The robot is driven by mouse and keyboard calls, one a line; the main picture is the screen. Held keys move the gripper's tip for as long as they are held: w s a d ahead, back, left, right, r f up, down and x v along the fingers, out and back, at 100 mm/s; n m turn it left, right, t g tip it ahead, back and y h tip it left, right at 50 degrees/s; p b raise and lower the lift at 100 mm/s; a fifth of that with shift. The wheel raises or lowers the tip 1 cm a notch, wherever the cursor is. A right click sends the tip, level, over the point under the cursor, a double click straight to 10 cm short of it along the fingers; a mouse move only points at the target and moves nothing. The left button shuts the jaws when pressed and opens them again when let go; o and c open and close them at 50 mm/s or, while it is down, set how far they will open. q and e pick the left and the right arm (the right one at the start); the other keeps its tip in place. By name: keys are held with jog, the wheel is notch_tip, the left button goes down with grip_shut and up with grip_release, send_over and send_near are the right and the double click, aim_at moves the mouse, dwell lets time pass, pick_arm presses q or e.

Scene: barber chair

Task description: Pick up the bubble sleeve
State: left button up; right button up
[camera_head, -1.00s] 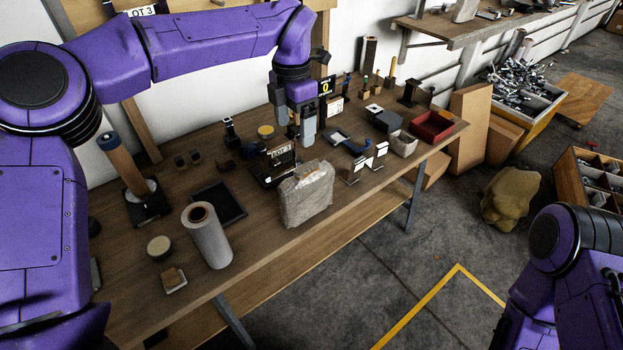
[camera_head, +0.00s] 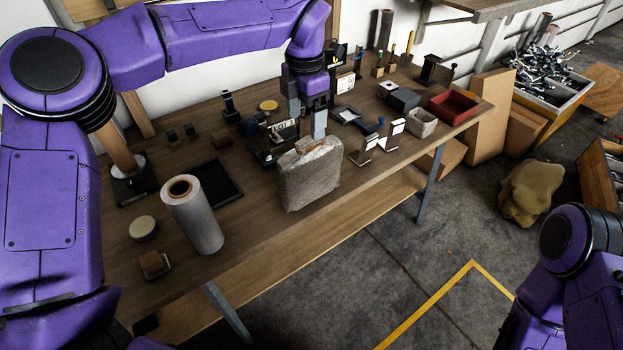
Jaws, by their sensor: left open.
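The bubble sleeve, which I take to be the pale grey, wrinkled, wrapped bag (camera_head: 309,180), stands upright at the front edge of the wooden table, with a tan patch along its top. My left gripper (camera_head: 306,118) hangs over the table with its fingers pointing down, open and empty. Its fingertips are just above and behind the sleeve's top edge in the picture. I cannot tell whether the nearer finger touches the sleeve. My right gripper is out of view; only part of my right arm shows at the lower right.
A grey roll (camera_head: 196,218) and dark tray (camera_head: 216,186) are to the left. A red bin (camera_head: 454,106) is at the right end.

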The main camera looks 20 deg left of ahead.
aim_at(306, 152)
pick_arm(q)
notch_tip(306, 152, down, 9)
jog(key=shift+s+d+p, duration=0.1)
jog(key=shift+p, duration=1.1)
jog(key=shift+f, duration=0.5)
jog(key=c, duration=1.3)
